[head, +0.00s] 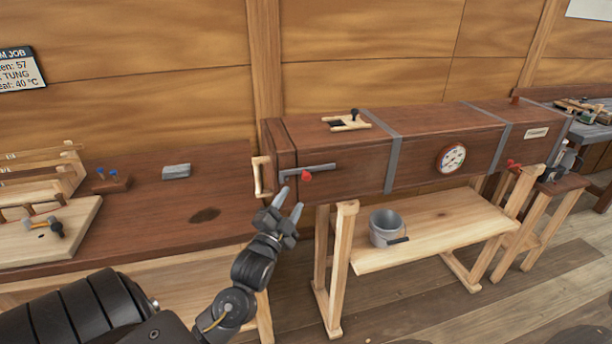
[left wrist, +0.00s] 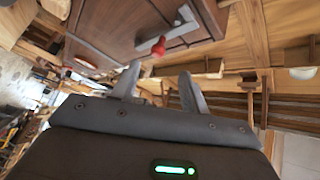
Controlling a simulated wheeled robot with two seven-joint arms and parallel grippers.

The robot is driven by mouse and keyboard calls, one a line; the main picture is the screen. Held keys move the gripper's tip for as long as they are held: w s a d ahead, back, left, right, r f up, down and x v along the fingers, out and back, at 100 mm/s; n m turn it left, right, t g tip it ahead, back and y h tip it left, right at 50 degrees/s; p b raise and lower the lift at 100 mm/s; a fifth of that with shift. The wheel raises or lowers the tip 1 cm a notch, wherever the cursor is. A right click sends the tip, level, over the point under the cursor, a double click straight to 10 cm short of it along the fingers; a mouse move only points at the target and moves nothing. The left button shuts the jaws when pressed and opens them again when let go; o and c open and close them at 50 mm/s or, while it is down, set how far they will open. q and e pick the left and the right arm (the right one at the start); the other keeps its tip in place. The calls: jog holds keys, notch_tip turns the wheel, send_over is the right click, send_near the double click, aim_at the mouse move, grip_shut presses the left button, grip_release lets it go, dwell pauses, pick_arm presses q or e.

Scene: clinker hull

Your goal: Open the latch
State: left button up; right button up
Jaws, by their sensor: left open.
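The latch (head: 312,171) is a grey metal bar with a red knob, lying nearly level across the left front of a long brown wooden box. Its red knob (head: 305,177) hangs just below the bar. In the left wrist view the latch bar (left wrist: 176,33) and red knob (left wrist: 158,46) show beyond the fingertips. My left gripper (head: 291,200) is open and empty, just below and left of the knob, apart from it. It also shows in the left wrist view (left wrist: 160,84). My right gripper is not in view.
The box (head: 350,155) has a pale handle (head: 261,176) on its left end and a round gauge (head: 451,158) in front. A grey bucket (head: 381,229) stands on the shelf below. A workbench (head: 150,222) with tools is at left.

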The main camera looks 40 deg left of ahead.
aim_at(304, 179)
pick_arm(q)
jog(key=p+x, duration=0.2)
jog(key=x, duration=0.7)
jog(key=shift+w+a+r+p, duration=0.1)
jog(key=shift+w+p, duration=0.15)
jog(key=shift+p, duration=0.05)
jog(key=shift+w+a, duration=0.15)
jog(key=shift+w, duration=0.45)
jog(key=shift+c, duration=0.5)
grip_shut()
